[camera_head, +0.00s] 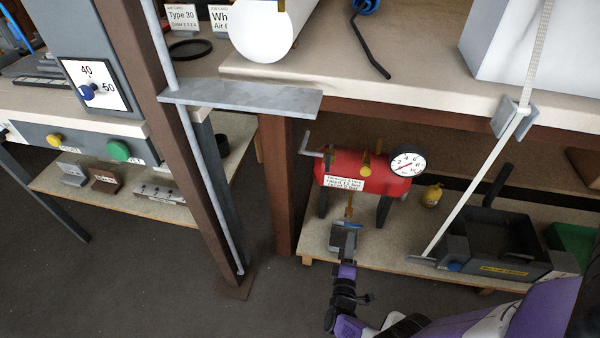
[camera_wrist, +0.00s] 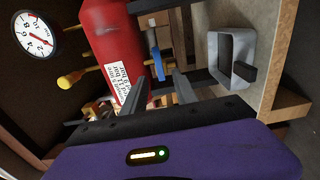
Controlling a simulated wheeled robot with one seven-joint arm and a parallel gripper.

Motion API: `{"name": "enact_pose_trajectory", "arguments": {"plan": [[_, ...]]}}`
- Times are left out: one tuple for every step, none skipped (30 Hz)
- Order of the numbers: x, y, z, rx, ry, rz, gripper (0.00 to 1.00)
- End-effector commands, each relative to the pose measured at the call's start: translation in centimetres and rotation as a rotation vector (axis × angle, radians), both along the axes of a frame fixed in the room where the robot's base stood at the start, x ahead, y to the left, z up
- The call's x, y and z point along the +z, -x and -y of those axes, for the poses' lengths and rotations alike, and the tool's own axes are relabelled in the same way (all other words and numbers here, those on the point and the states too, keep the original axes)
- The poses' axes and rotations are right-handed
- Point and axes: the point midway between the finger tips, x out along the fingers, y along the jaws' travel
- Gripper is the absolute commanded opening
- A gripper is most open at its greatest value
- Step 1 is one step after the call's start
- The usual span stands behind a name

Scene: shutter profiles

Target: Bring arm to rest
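My gripper (camera_wrist: 154,72) is open in the wrist view, its two grey fingers apart with nothing clamped between them. A blue valve handle (camera_wrist: 155,57) shows just past the fingertips; whether they touch it I cannot tell. Beyond is the red tank (camera_wrist: 106,35), with a white label and a round gauge (camera_wrist: 36,33). In the head view, my arm reaches from the bottom toward the lower shelf, in front of the red tank (camera_head: 338,168) and its gauge (camera_head: 407,163). The fingers are hard to make out there.
A grey open box (camera_wrist: 232,60) stands near the shelf edge. A brown post (camera_head: 165,120) and a grey plate (camera_head: 240,100) stand left of the tank. A slanted white rod (camera_head: 475,185) and a dark tray (camera_head: 500,238) are to the right.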

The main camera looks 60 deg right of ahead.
Motion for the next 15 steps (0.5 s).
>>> {"name": "enact_pose_trajectory", "arguments": {"plan": [[0.0, 0.0, 0.0, 0.0, 0.0, 0.0, 0.35], [0.0, 0.0, 0.0, 0.0, 0.0, 0.0, 0.35], [0.0, 0.0, 0.0, 0.0, 0.0, 0.0, 0.35], [0.0, 0.0, 0.0, 0.0, 0.0, 0.0, 0.35], [0.0, 0.0, 0.0, 0.0, 0.0, 0.001, 0.35], [0.0, 0.0, 0.0, 0.0, -0.003, 0.006, 0.35], [0.0, 0.0, 0.0, 0.0, -0.006, 0.015, 0.35], [0.0, 0.0, 0.0, 0.0, -0.012, 0.026, 0.35], [-0.1, -0.1, 0.0, 0.002, -0.027, 0.048, 0.35], [-0.3, -0.1, 0.0, 0.005, -0.042, 0.068, 0.35], [-0.5, -0.3, -0.1, 0.011, -0.062, 0.091, 0.35], [-0.8, -0.7, -0.2, 0.022, -0.092, 0.129, 0.35], [-0.7, -1.2, -0.1, 0.034, -0.112, 0.167, 0.35], [-0.4, -2.0, 0.0, 0.047, -0.134, 0.21, 0.35], [0.2, -3.3, 0.1, 0.07, -0.162, 0.275, 0.35]]}}
